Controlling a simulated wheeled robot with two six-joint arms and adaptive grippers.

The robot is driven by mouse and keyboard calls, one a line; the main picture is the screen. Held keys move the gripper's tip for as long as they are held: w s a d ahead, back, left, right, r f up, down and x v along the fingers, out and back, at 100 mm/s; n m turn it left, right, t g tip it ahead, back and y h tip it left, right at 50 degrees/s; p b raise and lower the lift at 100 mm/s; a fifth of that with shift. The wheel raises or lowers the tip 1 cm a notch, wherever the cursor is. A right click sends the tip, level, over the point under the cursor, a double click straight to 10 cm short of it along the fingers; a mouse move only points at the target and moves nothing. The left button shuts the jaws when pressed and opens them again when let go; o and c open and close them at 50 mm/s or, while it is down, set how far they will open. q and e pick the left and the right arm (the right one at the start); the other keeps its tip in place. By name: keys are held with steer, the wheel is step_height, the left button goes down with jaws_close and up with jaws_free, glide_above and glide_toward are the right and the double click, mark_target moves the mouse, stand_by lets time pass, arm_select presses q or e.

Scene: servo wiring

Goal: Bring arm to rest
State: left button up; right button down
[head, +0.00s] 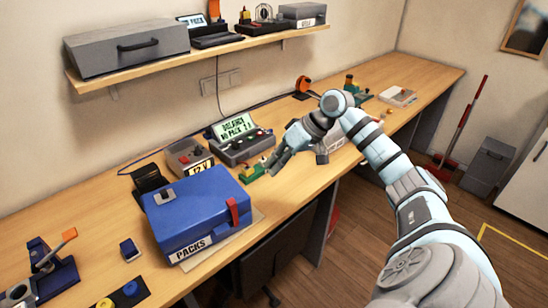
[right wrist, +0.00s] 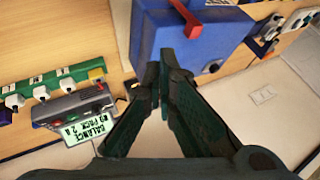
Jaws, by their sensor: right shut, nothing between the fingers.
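My right arm (head: 375,145) reaches in from the lower right over the workbench. Its right gripper (head: 272,168) is shut and empty, pointing left above the bench near a small green board (head: 252,174). In the right wrist view the two dark fingers (right wrist: 160,68) meet at their tips, with the blue PACKS box (right wrist: 150,30) beyond them. That box (head: 200,215) stands left of the gripper in the head view. My left gripper is not in view.
The balance charger (head: 238,138) with a lit screen stands behind the gripper, beside a 12 V unit (head: 190,158). A shelf (head: 200,50) with cases hangs above. An orange-topped tool (head: 50,265) is at front left. Bare bench (head: 100,220) lies left of the box.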

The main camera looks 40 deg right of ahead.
steer(key=s+a+f+n+g+h, duration=0.1)
steer(key=s+a+f+n, duration=0.1)
steer(key=s+a+f, duration=0.6)
steer(key=s+a+f+n+g+h, duration=0.15)
steer(key=a+f, duration=0.25)
steer(key=f, duration=0.8)
steer(key=s+a+f+m+h, duration=0.1)
steer(key=s+a, duration=0.2)
steer(key=s, duration=0.4)
steer(key=s+a+m+h, duration=0.1)
steer(key=s+a+h, duration=0.15)
steer(key=s, duration=0.45)
steer(key=s+d+f+b, duration=0.1)
steer(key=s+f, duration=0.1)
steer(key=f, duration=0.9)
steer(key=s+d+f, duration=0.1)
steer(key=f, duration=1.1)
steer(key=s+f+g, duration=0.1)
steer(key=s+f, duration=1)
steer(key=s, duration=0.2)
steer(key=shift+d+m+g+b, duration=0.25)
steer(key=shift+m+g+b, duration=0.1)
steer(key=shift+b, duration=0.05)
